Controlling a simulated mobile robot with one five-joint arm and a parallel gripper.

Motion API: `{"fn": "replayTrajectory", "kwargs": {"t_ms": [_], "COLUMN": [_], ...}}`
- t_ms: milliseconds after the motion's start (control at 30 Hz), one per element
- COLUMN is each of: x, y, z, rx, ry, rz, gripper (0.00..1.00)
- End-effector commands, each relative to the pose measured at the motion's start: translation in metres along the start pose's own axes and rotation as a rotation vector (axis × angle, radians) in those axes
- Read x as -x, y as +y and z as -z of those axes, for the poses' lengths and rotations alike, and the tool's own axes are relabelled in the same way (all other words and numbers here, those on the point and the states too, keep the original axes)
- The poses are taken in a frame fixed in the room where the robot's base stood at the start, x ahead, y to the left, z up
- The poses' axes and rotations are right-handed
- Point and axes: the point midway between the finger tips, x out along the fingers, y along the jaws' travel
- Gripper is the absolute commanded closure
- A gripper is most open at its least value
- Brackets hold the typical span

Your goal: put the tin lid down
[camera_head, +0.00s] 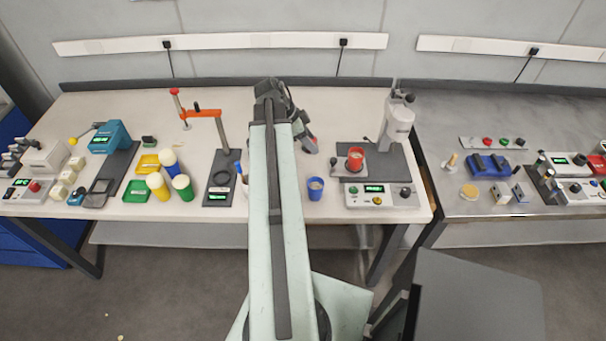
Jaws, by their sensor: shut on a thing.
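My pale green arm reaches up the middle of the picture, over the pale bench. My gripper (307,143) is a small dark shape just right of the arm's far end, above the bench. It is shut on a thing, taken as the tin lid. The held lid itself cannot be made out, and my arm hides part of this area. I cannot tell how high the gripper is above the bench top.
A blue cup (315,188) stands right of my arm. A press with a red cup (355,159) is farther right. An orange-armed stand (215,150), colored cups and yellow and green trays are left. Bare pale bench (225,105) lies behind. A metal bench (440,165) adjoins on the right.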

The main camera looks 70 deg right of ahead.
Motion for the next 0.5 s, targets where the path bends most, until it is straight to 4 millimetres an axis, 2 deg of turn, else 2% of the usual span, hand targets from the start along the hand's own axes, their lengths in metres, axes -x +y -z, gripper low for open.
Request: {"fn": "replayTrajectory", "kwargs": {"t_ms": [233, 500], "x": [-0.006, -0.053], "y": [-0.001, -0.001], "z": [-0.01, -0.04], "rx": [0.008, 0.012], "ry": [0.0, 0.0], "rz": [0.005, 0.007], "gripper": [0.9, 0.9]}}
